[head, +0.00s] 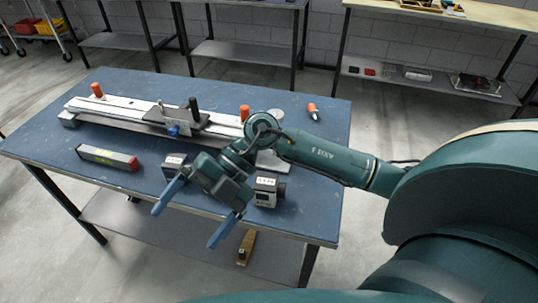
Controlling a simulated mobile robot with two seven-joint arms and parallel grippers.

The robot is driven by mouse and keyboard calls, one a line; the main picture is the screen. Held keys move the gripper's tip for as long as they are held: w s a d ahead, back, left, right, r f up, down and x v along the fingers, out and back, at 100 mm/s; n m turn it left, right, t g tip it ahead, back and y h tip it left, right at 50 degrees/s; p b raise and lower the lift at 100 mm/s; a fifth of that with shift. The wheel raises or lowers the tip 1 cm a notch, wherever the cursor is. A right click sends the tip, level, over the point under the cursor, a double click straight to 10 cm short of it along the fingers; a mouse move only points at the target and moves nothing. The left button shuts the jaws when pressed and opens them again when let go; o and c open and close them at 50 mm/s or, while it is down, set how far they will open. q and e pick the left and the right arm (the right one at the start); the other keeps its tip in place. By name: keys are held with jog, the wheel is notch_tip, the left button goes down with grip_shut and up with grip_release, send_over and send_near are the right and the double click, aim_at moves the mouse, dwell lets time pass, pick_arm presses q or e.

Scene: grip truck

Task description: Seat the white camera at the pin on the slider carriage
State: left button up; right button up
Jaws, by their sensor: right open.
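A small pale camera-like box with a label and a dark right side (266,196), which looks like the white camera, stands on the blue table (226,92) near its front edge. The slider (115,106) lies along the back of the table. Its dark carriage (165,114) carries an upright black pin (193,106) and a blue knob. My right gripper (185,226) is open and empty, its blue fingers wide apart over the table's front edge, left of the pale box. The wrist partly covers the table behind it. My left gripper is out of view.
Another small labelled box (173,162) sits behind my right gripper. A grey bar with a red end (108,157) lies at the left. Orange-capped pieces stand by the slider ends, and an orange-and-white item (313,111) lies at the back right. The table's right side is mostly clear.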

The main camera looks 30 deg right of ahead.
jog(key=w+d+f+m+t+h, duration=0.1)
jog(key=w+d+h, duration=0.1)
jog(key=d+h, duration=0.3)
jog(key=w+d+f+m+t+h, duration=0.1)
jog(key=w+d+f+h, duration=0.15)
jog(key=d, duration=0.45)
jog(key=m+h+b, duration=0.1)
jog(key=m+h, duration=0.1)
jog(key=h, duration=0.3)
send_near(270, 181)
jog(key=shift+t+y, duration=0.25)
jog(key=shift+t, duration=0.05)
jog(key=f, duration=1.2)
jog(key=shift+s+d+f, duration=0.15)
jog(key=shift+s+d, duration=0.05)
jog(key=shift+s, duration=0.15)
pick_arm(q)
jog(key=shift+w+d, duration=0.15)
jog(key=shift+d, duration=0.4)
pick_arm(e)
jog(key=shift+c, duration=0.6)
jog(key=c, duration=1.4)
jog(key=o, duration=0.9)
jog(key=shift+c, duration=0.2)
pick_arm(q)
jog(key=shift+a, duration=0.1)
pick_arm(e)
jog(key=c, duration=0.4)
